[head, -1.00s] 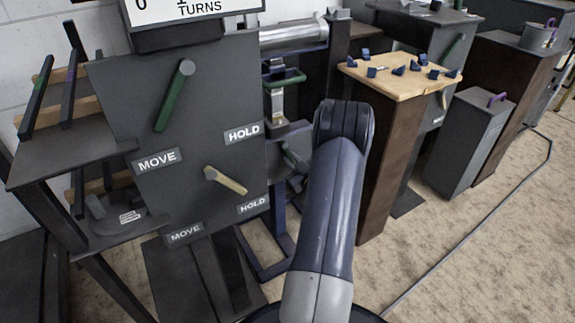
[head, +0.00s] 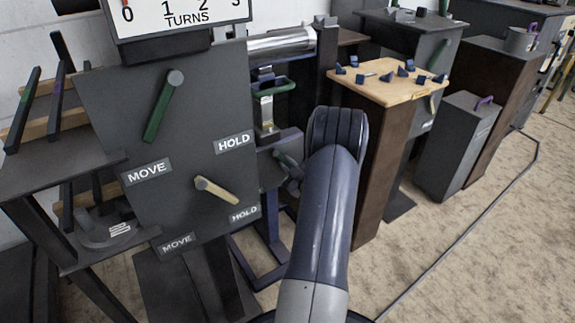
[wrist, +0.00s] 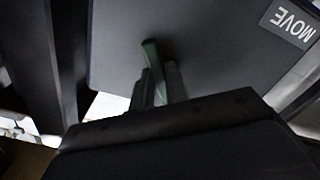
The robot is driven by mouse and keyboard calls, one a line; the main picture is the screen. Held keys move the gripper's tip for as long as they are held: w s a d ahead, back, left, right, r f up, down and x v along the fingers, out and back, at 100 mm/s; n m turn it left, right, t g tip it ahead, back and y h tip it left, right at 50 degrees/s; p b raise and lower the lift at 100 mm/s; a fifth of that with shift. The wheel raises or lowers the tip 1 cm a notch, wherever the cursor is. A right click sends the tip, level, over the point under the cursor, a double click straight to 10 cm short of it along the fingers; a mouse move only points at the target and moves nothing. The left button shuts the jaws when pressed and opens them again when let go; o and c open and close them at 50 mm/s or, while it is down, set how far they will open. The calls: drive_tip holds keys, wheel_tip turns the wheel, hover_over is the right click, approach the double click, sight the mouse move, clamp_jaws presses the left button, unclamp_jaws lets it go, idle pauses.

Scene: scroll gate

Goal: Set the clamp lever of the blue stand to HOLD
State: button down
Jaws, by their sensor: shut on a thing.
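In the wrist view my gripper (wrist: 159,76) is shut on a green lever (wrist: 151,54), on a dark grey panel with an upside-down MOVE plate (wrist: 288,22) at the upper right. In the head view my gripper is hidden beyond my arm. The near grey panel (head: 110,110) there carries a green lever (head: 162,108) tilted down-left, between MOVE (head: 147,172) and HOLD (head: 234,142). Below it a tan lever (head: 216,190) points right toward another HOLD plate (head: 244,213). Blue frame parts (head: 255,262) show behind this panel. I cannot tell which stand my gripper holds.
A dial marked TURNS (head: 185,14) tops the near panel. A wooden-topped pedestal (head: 385,88) with small blue pieces stands right of my arm. A farther stand (head: 425,45) and grey cabinets (head: 455,145) stand behind. The carpet at the lower right is clear.

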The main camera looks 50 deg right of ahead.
drive_tip(key=c, duration=1.4)
unclamp_jaws()
drive_tip(key=shift+s, duration=0.15)
drive_tip(key=p+v, duration=0.3)
drive_tip(key=v, duration=0.7)
drive_tip(key=shift+s, duration=0.25)
drive_tip(key=shift+a, duration=0.1)
drive_tip(key=b+x, duration=0.3)
drive_tip(key=x, duration=0.7)
drive_tip(key=shift+w, duration=0.4)
